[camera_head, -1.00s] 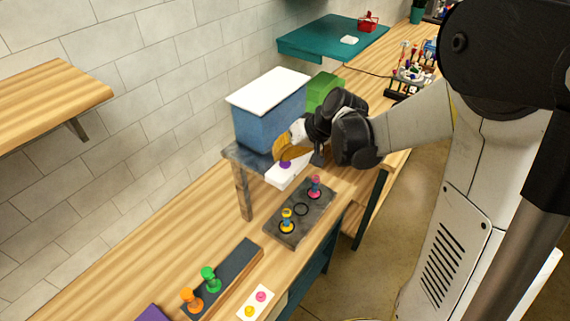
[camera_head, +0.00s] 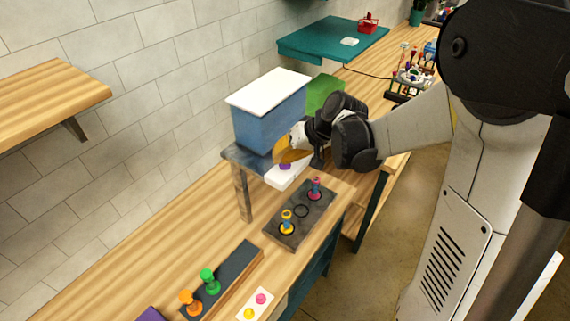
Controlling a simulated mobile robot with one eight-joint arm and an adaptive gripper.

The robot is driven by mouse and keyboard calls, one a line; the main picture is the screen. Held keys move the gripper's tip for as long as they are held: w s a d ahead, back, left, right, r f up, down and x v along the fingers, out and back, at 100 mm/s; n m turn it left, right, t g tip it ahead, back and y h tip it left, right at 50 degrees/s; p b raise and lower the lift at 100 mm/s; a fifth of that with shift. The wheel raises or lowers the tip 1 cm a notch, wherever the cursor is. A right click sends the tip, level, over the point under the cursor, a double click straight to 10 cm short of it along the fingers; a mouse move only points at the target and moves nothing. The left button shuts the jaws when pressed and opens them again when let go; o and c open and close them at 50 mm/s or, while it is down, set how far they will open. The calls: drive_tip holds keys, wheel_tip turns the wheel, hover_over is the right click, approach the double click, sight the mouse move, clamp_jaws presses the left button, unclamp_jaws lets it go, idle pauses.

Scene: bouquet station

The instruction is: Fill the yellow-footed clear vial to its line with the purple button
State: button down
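A small yellow-footed vial (camera_head: 287,223) stands upright at the near end of the dark ringed tray (camera_head: 270,237). Its contents and fill line are too small to tell. A purple button (camera_head: 285,166) sits on a white block (camera_head: 277,178) beside the blue tank (camera_head: 262,126). My gripper (camera_head: 287,158), with orange-yellow fingertips, is right over the purple button. I cannot tell whether it touches the button, or whether the fingers are open or shut. The gripper partly hides the block and button.
A pink-footed vial (camera_head: 315,189) stands at the tray's far end, with an empty ring between the vials. Nearer are orange (camera_head: 191,301) and green (camera_head: 210,280) pieces on a dark strip and a white card (camera_head: 256,303). A green box (camera_head: 323,92) stands behind my gripper.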

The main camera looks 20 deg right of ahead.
drive_tip(key=shift+f, duration=0.3)
drive_tip(key=shift+r, duration=0.1)
idle(0.3)
drive_tip(key=shift+r+p, duration=0.5)
drive_tip(key=shift+r, duration=0.45)
drive_tip(key=shift+r+p, duration=1.7)
drive_tip(key=shift+r, duration=0.8)
